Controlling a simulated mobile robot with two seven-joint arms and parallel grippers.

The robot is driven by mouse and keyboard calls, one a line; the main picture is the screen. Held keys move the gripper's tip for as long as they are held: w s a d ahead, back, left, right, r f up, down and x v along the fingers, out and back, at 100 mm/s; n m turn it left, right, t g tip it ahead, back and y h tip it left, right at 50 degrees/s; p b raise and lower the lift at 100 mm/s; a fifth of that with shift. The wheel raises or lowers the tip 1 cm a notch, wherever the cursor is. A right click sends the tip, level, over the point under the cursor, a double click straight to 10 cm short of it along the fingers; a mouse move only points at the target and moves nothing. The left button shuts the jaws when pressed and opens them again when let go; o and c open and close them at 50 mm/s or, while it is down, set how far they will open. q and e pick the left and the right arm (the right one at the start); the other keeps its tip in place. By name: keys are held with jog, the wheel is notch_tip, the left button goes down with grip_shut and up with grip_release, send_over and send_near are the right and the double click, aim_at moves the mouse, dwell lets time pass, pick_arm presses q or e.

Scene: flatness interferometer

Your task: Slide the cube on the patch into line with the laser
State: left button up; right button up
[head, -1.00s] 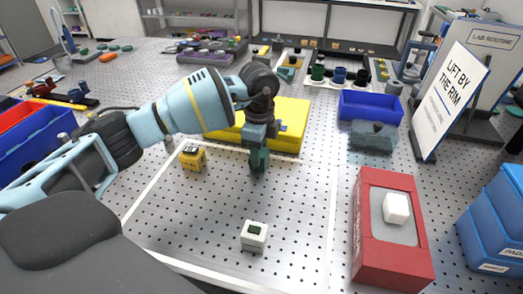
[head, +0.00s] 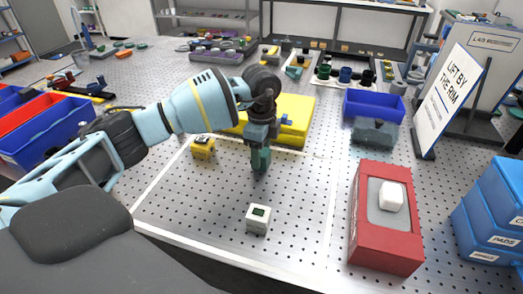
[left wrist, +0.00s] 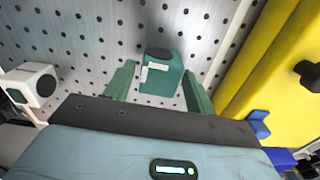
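A white cube (head: 391,196) sits on the grey patch (head: 387,222) on top of a red block (head: 386,259). I cannot tell which thing is the laser. My right gripper is out of view.
A small yellow block (head: 203,147) stands left of my gripper, and a large yellow slab (head: 296,118) lies behind it. A blue bin (head: 374,105), a sign (head: 452,95) and blue boxes (head: 493,215) are to the right. Bare table lies between the smaller cube and the red block.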

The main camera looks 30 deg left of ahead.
pick_arm(q)
jog(key=shift+o, duration=0.8)
jog(key=shift+r, duration=3.9)
